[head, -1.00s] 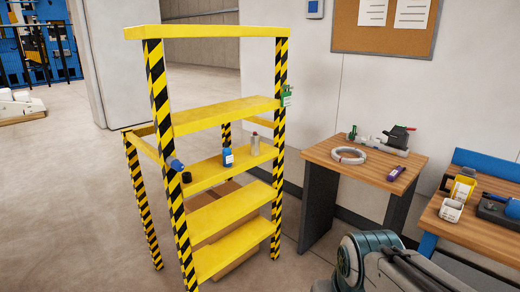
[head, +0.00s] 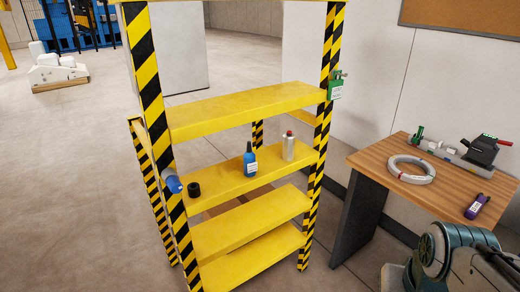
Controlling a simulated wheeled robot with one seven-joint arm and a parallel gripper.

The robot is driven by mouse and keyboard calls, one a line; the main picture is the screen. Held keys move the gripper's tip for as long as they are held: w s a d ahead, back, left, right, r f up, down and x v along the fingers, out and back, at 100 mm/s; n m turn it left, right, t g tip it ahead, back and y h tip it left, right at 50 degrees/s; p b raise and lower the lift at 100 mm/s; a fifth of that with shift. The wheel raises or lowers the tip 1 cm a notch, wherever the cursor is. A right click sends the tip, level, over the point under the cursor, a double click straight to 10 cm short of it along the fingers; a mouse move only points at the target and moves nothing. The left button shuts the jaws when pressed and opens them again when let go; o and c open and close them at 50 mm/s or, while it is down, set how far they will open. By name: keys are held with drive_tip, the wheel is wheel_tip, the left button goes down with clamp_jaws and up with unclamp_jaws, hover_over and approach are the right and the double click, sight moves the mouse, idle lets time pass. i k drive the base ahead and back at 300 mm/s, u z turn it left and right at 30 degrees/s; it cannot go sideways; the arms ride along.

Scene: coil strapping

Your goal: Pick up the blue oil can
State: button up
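The blue oil can (head: 250,164) is a small blue bottle with a dark tip and a white label. It stands upright on a middle step of the yellow stepped stand (head: 222,187). My arm's links show at the bottom right, well apart from the oil can. My gripper is out of view.
Striped posts frame the stand, with a blue cylindrical part (head: 173,184) at the left post and a green padlock (head: 335,88) at the right one. A wooden table (head: 408,193) at the right bears a pale coil (head: 411,170). Open floor lies left.

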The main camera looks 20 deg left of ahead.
sight(249, 164)
drive_tip(key=u, duration=0.75)
drive_tip(key=i, duration=1)
drive_tip(key=u, duration=0.9)
